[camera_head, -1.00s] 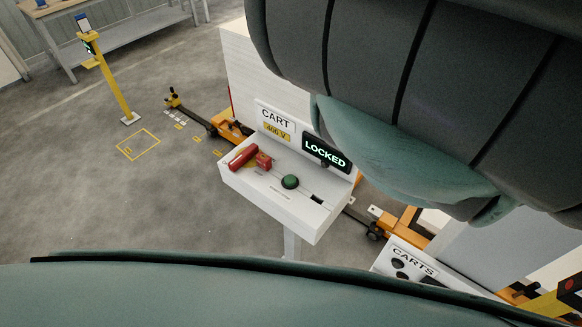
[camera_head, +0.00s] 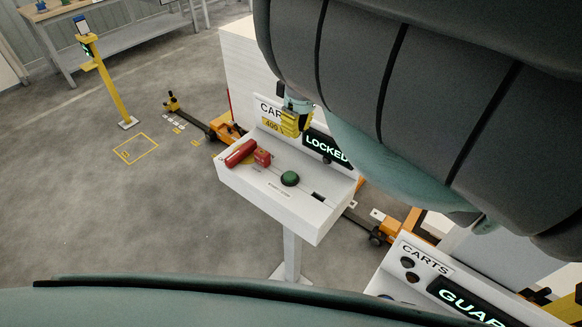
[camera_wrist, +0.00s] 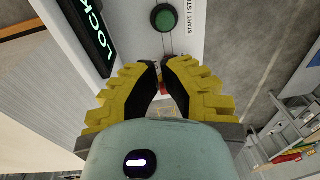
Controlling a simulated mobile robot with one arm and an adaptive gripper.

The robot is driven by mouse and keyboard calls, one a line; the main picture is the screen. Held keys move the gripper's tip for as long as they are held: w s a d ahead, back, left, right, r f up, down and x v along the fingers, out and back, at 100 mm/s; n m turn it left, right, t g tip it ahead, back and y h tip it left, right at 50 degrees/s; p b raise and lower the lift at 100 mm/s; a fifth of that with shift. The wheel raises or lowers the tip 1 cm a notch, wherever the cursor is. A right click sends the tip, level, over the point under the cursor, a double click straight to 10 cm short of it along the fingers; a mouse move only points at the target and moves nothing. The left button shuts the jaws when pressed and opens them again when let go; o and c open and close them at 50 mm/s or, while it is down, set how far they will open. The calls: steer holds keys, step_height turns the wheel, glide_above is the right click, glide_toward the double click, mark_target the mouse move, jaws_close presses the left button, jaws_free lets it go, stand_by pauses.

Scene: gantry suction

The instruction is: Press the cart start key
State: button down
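The cart start key is a round green button (camera_head: 290,178) on the sloped top of the white cart console (camera_head: 262,200). In the wrist view the same green button (camera_wrist: 163,18) stands beyond my fingertips, beside a "START / STO…" label. My gripper (camera_head: 292,128) has yellow fingers and hangs in front of the console's back panel, above and behind the button, apart from it. In the wrist view my gripper (camera_wrist: 160,68) has its fingertips drawn together with nothing seen held. The console display (camera_head: 326,148) reads "LOCKED".
A second console marked "CARTS" (camera_head: 425,259) stands at lower right. A yellow post (camera_head: 106,85) stands far left. Floor at left is mostly clear.

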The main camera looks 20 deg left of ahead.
steer(key=shift+f, duration=0.1)
glide_above(291, 172)
step_height(291, 172, down, 9)
steer(key=shift+w+p, duration=0.1)
steer(key=shift+p, duration=0.35)
steer(key=shift+d+f, duration=0.1)
steer(key=shift+f, duration=1)
steer(key=shift+f+b, duration=0.5)
steer(key=shift+f, duration=0.8)
